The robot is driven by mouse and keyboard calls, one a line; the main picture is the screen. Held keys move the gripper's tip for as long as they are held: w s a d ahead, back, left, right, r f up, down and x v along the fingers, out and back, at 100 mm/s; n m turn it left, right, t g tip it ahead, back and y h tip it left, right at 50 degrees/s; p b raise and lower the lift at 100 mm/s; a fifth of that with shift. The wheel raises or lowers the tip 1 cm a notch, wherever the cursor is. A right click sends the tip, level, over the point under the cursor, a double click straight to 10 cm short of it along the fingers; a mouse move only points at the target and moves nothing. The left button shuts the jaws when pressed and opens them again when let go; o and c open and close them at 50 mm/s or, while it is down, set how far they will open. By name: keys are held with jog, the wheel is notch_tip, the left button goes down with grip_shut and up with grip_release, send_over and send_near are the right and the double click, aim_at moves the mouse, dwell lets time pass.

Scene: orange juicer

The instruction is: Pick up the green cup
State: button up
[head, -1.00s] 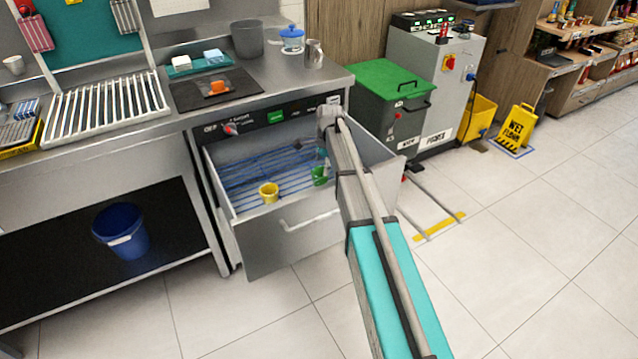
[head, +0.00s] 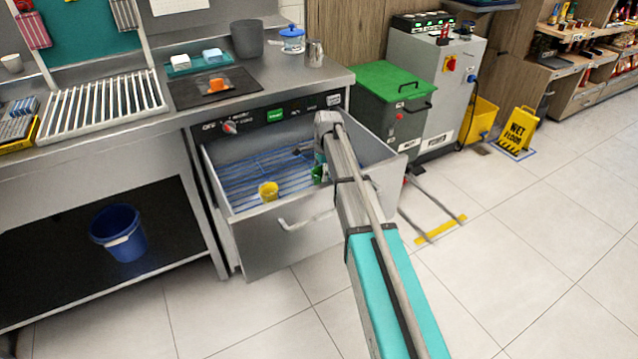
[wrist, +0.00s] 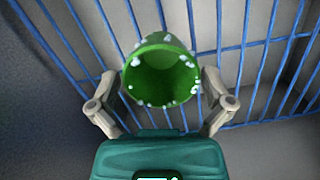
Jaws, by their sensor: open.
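The green cup (wrist: 161,70) stands in the open drawer on a blue wire rack, with its open mouth toward the wrist camera and pale blue-white spots around its rim. In the head view the green cup (head: 318,173) is partly hidden by my arm. My gripper (wrist: 163,95) is open, with one finger on each side of the cup's near part. I cannot tell whether the fingers touch it. In the head view the gripper is mostly hidden behind my arm.
A yellow cup (head: 268,191) stands on the same blue rack (head: 245,183), left of the green cup. The drawer's front wall (head: 285,240) and its side walls enclose the rack. The counter (head: 300,85) overhangs the drawer's back.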

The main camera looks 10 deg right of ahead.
jog(key=shift+a+f+b, duration=0.1)
jog(key=shift+f+b, duration=0.75)
jog(key=shift+f, duration=0.3)
jog(key=c, duration=0.9)
